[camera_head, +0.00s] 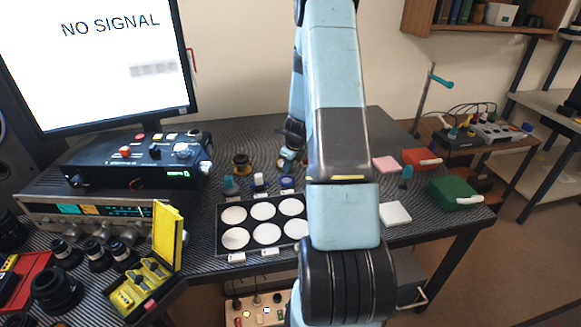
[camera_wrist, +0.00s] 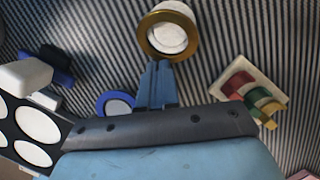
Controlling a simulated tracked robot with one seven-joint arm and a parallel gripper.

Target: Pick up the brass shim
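A brass-coloured ring (camera_wrist: 147,45) with a white round piece inside it shows at the top of the wrist view. I take it for the brass shim, though no label confirms this. My gripper (camera_wrist: 157,66) has narrow blue fingers close together, with their tips at the ring's lower rim. I cannot tell whether they pinch the rim or only overlap it in the picture. In the head view my gripper (camera_head: 290,150) hangs low over the back of the mat, partly hidden by my arm, and the ring is not clear there.
A black tray of white discs (camera_head: 218,240) lies left of my arm. A blue ring (camera_wrist: 115,104) and a pale holder with red, green and yellow pieces (camera_wrist: 280,96) flank the fingers. An open yellow case (camera_head: 166,240) and black instruments (camera_head: 130,180) stand left; a green box (camera_head: 453,193) stands right.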

